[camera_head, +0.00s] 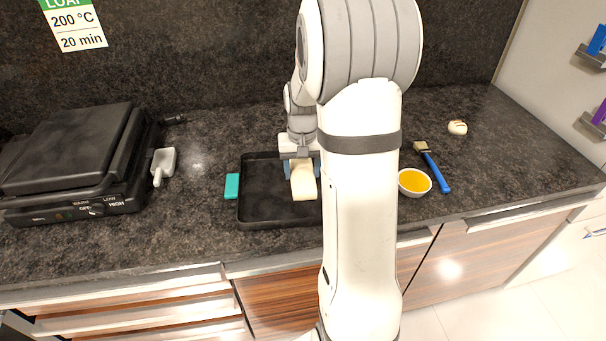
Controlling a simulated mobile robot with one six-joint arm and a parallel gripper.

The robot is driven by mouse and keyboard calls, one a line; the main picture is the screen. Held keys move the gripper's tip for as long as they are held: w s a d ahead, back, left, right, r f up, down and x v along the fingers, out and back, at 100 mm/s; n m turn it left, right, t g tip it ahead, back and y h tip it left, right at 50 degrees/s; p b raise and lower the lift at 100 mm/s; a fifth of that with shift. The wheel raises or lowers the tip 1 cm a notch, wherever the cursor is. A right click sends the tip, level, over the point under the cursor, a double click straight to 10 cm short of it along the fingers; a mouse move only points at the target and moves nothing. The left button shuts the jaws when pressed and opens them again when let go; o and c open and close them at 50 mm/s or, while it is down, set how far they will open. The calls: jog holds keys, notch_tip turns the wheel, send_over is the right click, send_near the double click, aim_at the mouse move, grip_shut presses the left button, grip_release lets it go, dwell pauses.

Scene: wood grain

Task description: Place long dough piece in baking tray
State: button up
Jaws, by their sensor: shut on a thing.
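The long dough piece (304,186) is a pale, cream-coloured block over the middle of the baking tray. My gripper (302,170) is shut on its far end, with a finger on each side of it. The baking tray (258,212) is black and rectangular with a low rim, lying on the dark countertop. Whether the dough touches the tray floor or hangs just above it, I cannot tell. My arm hides the right part of the tray.
A teal block (232,186) lies just left of the tray. A bowl of yellow liquid (414,182), a blue-handled brush (436,172) and a small round bun (457,127) are on the right. A black grill (75,165) and a white scoop (163,164) stand on the left.

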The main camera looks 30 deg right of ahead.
jog(key=shift+f, duration=1.15)
jog(key=shift+f, duration=0.15)
jog(key=o, duration=1.2)
